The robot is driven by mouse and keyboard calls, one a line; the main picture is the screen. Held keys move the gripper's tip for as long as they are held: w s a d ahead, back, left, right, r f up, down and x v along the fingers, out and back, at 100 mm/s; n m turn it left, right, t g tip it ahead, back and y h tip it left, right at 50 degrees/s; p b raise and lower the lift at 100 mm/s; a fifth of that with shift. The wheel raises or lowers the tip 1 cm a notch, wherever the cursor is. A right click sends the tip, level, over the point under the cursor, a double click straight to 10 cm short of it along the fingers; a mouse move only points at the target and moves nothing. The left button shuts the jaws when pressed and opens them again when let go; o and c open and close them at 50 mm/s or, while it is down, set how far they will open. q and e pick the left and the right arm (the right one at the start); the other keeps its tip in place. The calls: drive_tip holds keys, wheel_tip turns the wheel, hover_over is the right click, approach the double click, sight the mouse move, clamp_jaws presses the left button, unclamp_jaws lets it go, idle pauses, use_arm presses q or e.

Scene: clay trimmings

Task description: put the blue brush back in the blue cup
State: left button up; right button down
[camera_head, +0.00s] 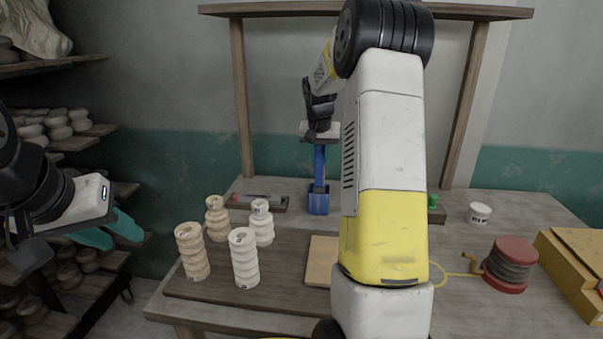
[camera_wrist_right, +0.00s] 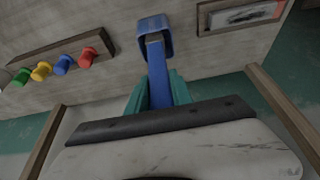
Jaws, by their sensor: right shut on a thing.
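The blue brush (camera_head: 319,164) hangs upright below my right gripper (camera_head: 319,142), at the back middle of the table in the head view. In the right wrist view my right gripper (camera_wrist_right: 158,92) is shut on the brush, its teal fingers on either side of the blue handle (camera_wrist_right: 158,70). The square blue cup (camera_head: 318,205) is right beneath the brush; it also shows in the right wrist view (camera_wrist_right: 154,22). The brush's lower end overlaps the cup's mouth; I cannot tell how deep it is. My left gripper (camera_head: 118,232) is open and empty at the left, away from the table.
Several ribbed spools (camera_head: 245,258) stand on a dark board at the front left. A small tray (camera_head: 262,203) lies left of the cup. A rack with coloured pegs (camera_wrist_right: 62,65) shows in the wrist view. A white tub (camera_head: 479,212) and a red reel (camera_head: 509,265) stand right.

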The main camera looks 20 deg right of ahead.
sight(319, 166)
wheel_tip(319, 166, down, 4)
drive_tip(key=shift+f, duration=0.2)
drive_tip(key=c, duration=1.1)
unclamp_jaws()
drive_tip(key=v, duration=0.7)
drive_tip(key=shift+s+d+r, duration=0.15)
drive_tip(key=shift+d+r, duration=0.1)
drive_tip(key=shift+r, duration=0.1)
drive_tip(key=s+a+r+n+y, duration=0.1)
drive_tip(key=s+a+r, duration=0.25)
drive_tip(key=s, duration=0.35)
drive_tip(key=s+a+r+n+t+y, duration=0.1)
drive_tip(key=s+a+r, duration=0.1)
drive_tip(key=s+a, duration=0.35)
drive_tip(key=s+a+r+n+y, duration=0.1)
drive_tip(key=s+a+r, duration=0.25)
drive_tip(key=s, duration=0.35)
drive_tip(key=s+a+f+n, duration=0.1)
drive_tip(key=s+a, duration=0.1)
drive_tip(key=s, duration=0.2)
drive_tip(key=s+a+f+n, duration=0.1)
drive_tip(key=s, duration=0.3)
drive_tip(key=s+a+f+t+y, duration=0.1)
drive_tip(key=s+a, duration=0.1)
drive_tip(key=s, duration=0.3)
drive_tip(key=shift+a+f+n, duration=0.2)
drive_tip(key=shift+a+n, duration=0.1)
drive_tip(key=shift+n, duration=0.1)
